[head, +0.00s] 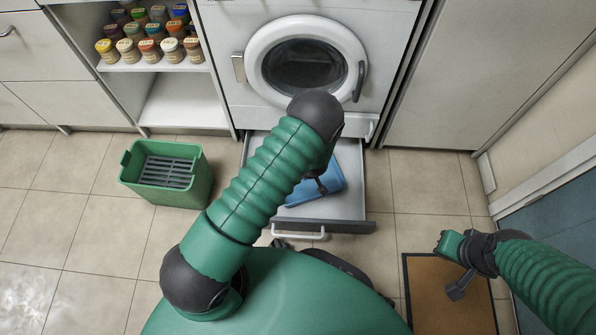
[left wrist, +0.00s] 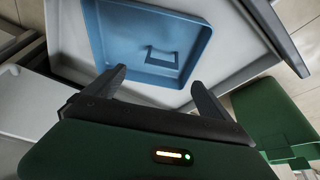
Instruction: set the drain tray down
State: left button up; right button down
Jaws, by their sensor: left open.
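The blue drain tray (head: 333,173) lies inside the pulled-out drawer (head: 350,212) below the round-doored machine. My left arm hides part of it in the head view. My left gripper (left wrist: 160,88) is open and empty over the drawer. Its fingers point toward the tray, and whether they touch its near edge is hard to tell. My right gripper (head: 457,288) hangs over the brown mat at the lower right, away from the tray; its fingers are partly hidden.
A green crate (head: 196,190) with a dark grid inside stands on the floor left of the drawer. The machine's round door (head: 307,62) is closed. A shelf (head: 180,102) with several jars is at the upper left. The brown mat (head: 430,300) lies at the right. Tiled floor is free around the crate.

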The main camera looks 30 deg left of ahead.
pick_arm(q)
jog(key=s+d+r+m+h, duration=0.1)
jog(key=d+r+m+h, duration=0.15)
jog(key=r, duration=0.55)
jog(key=s+d+r+m+h, duration=0.1)
jog(key=d+r+m, duration=0.15)
jog(key=r, duration=0.55)
jog(key=s+r+m, duration=0.4)
jog(key=s+r, duration=0.8)
jog(key=shift+s+a, duration=0.35)
jog(key=shift+f, duration=0.1)
